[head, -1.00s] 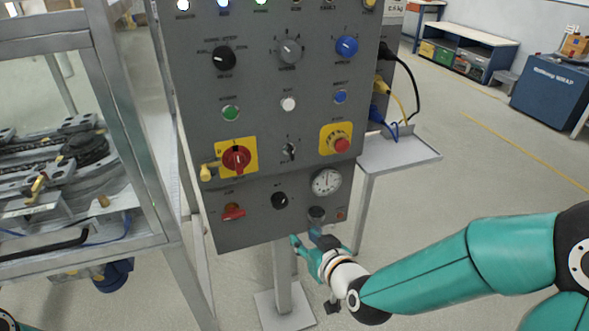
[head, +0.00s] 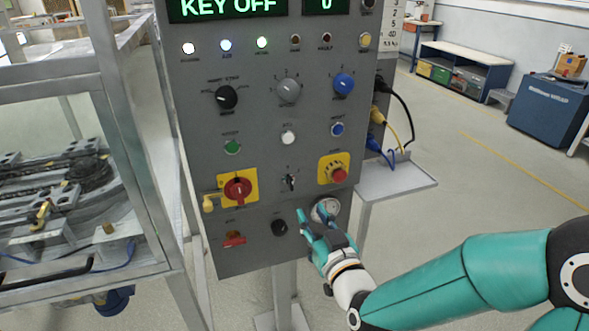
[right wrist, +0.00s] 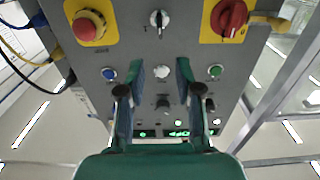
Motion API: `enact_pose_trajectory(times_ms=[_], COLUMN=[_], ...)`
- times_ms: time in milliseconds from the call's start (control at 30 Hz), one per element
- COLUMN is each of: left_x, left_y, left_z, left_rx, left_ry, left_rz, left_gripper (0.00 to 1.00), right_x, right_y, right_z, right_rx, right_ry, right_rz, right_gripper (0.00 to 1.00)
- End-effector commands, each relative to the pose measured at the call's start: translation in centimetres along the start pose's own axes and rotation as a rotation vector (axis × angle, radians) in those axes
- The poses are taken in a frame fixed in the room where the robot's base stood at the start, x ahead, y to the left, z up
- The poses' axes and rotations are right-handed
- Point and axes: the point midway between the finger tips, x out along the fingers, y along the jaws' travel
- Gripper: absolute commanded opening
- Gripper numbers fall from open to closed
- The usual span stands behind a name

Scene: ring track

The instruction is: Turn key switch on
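The key switch (head: 290,182) is a small round switch with a key-like lever, in the middle of the grey control panel. It also shows at the top centre of the right wrist view (right wrist: 158,20), where the panel appears upside down. A green display (head: 228,8) at the panel's top reads "KEY OFF". My right gripper (head: 313,222) is in front of the panel's lower part, below and slightly right of the switch in the head view. In the right wrist view its two fingers (right wrist: 158,72) are spread apart with nothing between them. My left gripper is out of view.
A red emergency button (head: 339,174) is right of the switch and a red rotary handle (head: 238,188) is left of it. The gripper partly covers a round gauge (head: 326,209). A grey shelf (head: 398,180) with cables stands at right.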

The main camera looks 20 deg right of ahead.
Motion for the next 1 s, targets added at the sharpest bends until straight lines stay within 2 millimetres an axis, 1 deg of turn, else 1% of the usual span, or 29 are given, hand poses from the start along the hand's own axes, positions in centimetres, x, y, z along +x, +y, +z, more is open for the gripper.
enact_pose_trajectory(times_ms=[33, 300, 500, 600, 700, 1000], left_x=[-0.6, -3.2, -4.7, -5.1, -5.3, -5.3], left_y=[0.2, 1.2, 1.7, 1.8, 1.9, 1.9], left_z=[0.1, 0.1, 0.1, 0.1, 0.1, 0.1], left_rx=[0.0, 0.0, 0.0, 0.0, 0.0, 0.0], left_ry=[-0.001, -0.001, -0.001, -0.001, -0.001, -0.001], left_rz=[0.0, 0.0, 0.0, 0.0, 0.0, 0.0], left_gripper=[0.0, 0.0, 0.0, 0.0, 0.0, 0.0], right_x=[1.4, 7.3, 10.8, 11.9, 12.5, 12.9], right_y=[0.0, 0.0, 0.0, 0.0, -0.1, -0.1], right_z=[-0.2, -0.3, -0.2, -0.1, 0.0, 0.1], right_rx=[0.0, 0.0, 0.001, 0.0, 0.0, 0.0], right_ry=[-0.001, -0.001, 0.001, 0.001, 0.001, 0.002], right_rz=[0.001, 0.0, 0.001, 0.0, -0.001, -0.001], right_gripper=[0.34, 0.34, 0.34, 0.34, 0.34, 0.34])
